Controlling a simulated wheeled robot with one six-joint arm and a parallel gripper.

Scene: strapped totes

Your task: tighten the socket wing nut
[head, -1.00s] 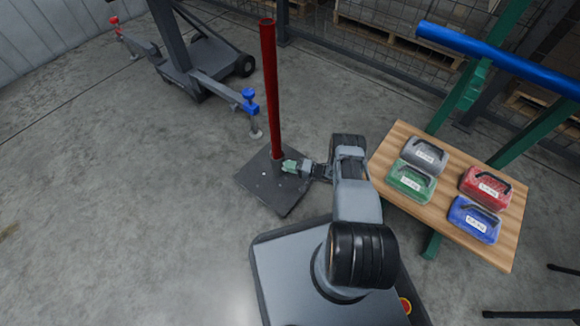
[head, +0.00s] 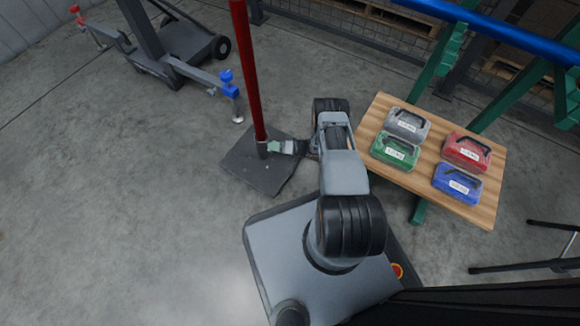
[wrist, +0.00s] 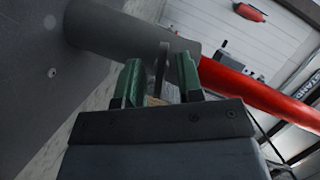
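The red pole (head: 249,70) stands in a short grey socket (head: 262,151) on a dark base plate (head: 244,168). In the wrist view the socket (wrist: 120,28) is a grey cylinder with the red pole (wrist: 250,88) coming out of it. The wing nut (wrist: 162,62) shows as a thin dark piece, nearly edge-on, at the socket's side. My gripper (wrist: 159,65) has green fingers, one on each side of the wing nut, with gaps visible on both sides. In the head view my gripper (head: 273,147) is at the socket, and the nut cannot be made out.
A wooden table (head: 420,185) at the right holds grey, green, red and blue cases. A grey wheeled stand (head: 165,55) with red and blue knobs is at the back left. A blue bar on green supports crosses the upper right. The floor at left is clear.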

